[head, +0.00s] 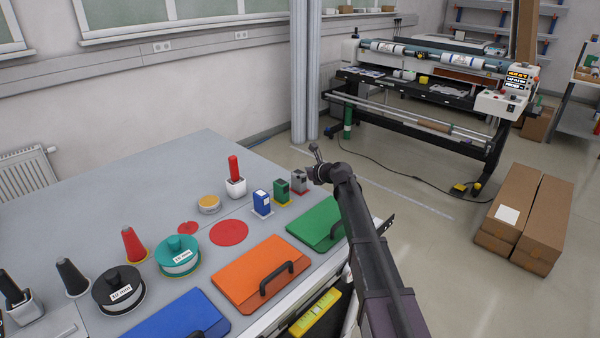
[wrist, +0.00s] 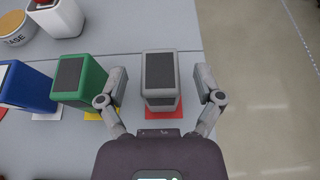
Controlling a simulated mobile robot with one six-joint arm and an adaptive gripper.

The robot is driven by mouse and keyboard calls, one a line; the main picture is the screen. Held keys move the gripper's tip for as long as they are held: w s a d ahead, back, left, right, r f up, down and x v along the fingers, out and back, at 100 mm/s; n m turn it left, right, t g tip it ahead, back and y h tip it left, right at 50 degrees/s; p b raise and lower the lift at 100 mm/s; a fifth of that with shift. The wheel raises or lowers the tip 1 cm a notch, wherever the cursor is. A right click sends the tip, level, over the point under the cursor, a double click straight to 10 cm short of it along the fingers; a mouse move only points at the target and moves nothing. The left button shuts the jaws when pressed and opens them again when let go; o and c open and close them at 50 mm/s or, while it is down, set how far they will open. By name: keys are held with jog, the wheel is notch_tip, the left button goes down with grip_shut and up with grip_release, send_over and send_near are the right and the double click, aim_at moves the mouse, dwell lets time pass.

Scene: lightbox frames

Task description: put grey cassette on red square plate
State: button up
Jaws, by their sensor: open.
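The grey cassette (wrist: 160,72) stands upright on the red square plate (wrist: 180,112) in the wrist view. Red shows along its near edge and at its sides. My gripper (wrist: 160,76) is open, with one finger on each side of the cassette and a gap on both sides. In the head view the grey cassette (head: 299,180) stands near the table's far right edge, and my gripper (head: 316,165) is right beside it. The fingertips are too small to make out there.
A green cassette (wrist: 80,78) on a yellow plate and a blue cassette (wrist: 27,86) on a white plate stand to the left. A white holder with a red part (head: 235,177) is farther left. The green folder (head: 316,224) lies in front. The table's right edge is close.

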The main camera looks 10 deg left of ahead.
jog(key=p+v, duration=0.3)
jog(key=v, duration=0.7)
jog(key=shift+s+d+r+p, duration=0.2)
jog(key=shift+s+d+p, duration=0.05)
jog(key=shift+p, duration=0.1)
